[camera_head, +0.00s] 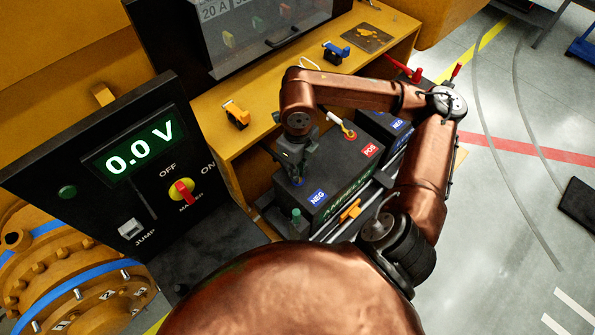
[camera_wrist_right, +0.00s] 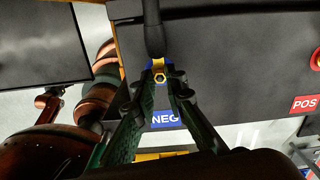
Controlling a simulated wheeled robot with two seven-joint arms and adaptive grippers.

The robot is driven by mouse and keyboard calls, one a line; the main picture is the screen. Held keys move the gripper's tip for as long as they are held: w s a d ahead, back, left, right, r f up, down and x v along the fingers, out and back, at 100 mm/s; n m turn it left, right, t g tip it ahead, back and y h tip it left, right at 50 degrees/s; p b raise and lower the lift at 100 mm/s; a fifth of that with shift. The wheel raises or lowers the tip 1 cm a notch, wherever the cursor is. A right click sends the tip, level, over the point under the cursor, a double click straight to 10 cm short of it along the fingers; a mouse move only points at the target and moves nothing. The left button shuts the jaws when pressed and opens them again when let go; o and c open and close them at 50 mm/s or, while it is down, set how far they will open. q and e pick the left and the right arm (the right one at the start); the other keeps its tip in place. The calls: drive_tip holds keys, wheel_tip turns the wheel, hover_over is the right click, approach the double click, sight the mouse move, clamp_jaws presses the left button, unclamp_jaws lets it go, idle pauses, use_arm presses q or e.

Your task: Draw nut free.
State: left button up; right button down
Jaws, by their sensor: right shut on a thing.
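The battery (camera_head: 330,212) is a black box with a blue NEG label (camera_head: 318,197) and a red POS label (camera_head: 370,150). My right gripper (camera_head: 297,178) points down at its NEG end. In the right wrist view, my right gripper (camera_wrist_right: 159,82) is shut on a small brass-yellow hex nut (camera_wrist_right: 159,77), with a finger on each side. A blue and yellow piece and a black cable end (camera_wrist_right: 153,35) sit right behind the nut. I cannot tell whether the nut still touches the terminal. The head view hides the nut behind the gripper. My left gripper is not in view.
A yellow-capped cable end (camera_head: 348,131) lies near the red POS terminal. A second battery (camera_head: 384,128) stands behind. The switch panel (camera_head: 130,170) reads 0.0 V at left. The orange bench (camera_head: 270,115) holds an orange clip (camera_head: 236,114) and a blue one (camera_head: 336,52).

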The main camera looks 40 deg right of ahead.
drive_tip(key=shift+r, duration=0.2)
drive_tip(key=shift+r+p, duration=0.75)
drive_tip(key=shift+r, duration=0.5)
drive_tip(key=shift+r, duration=0.1)
drive_tip(key=shift+r+p, duration=0.9)
drive_tip(key=shift+r, duration=1)
